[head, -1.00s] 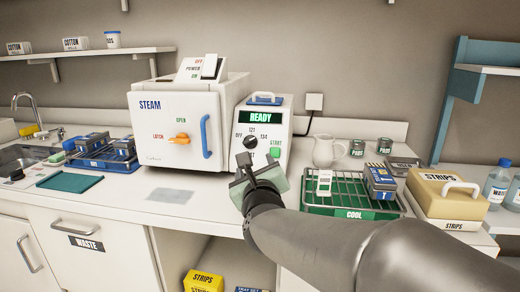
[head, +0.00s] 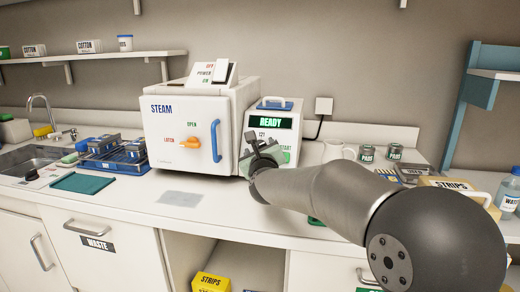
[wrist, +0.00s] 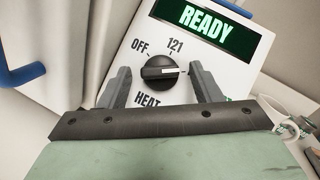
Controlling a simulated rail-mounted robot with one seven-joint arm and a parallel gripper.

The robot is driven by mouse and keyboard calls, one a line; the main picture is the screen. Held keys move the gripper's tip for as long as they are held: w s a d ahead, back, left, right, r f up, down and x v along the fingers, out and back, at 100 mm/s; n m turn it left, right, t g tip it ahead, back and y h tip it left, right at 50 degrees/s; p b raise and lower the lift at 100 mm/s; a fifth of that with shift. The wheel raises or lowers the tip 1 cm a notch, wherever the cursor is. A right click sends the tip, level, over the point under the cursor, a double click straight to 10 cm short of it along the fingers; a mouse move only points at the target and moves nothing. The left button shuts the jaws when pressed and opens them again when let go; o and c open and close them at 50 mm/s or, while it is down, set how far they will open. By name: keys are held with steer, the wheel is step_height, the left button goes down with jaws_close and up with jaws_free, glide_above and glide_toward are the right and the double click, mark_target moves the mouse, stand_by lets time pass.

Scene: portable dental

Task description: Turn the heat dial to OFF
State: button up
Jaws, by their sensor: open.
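The heat dial (wrist: 160,73) is a round black knob on the white control panel (wrist: 205,50), with OFF at its upper left, 121 above and HEAT below. Its white pointer line lies nearly level; the end toward the right finger is brighter, and any label there is hidden by that finger. My gripper (wrist: 157,69) is open, its two grey fingers on either side of the dial, with a visible gap on each side. I cannot tell how close the fingertips are to the panel. In the head view my gripper (head: 262,146) covers the dial.
The green READY display (head: 271,122) is above the dial, and the START button is partly hidden beside my gripper. The white STEAM chamber (head: 178,135) with its blue handle (head: 216,141) stands close on the left. My arm covers much of the right counter.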

steer(key=c, duration=1)
steer(key=shift+o, duration=0.2)
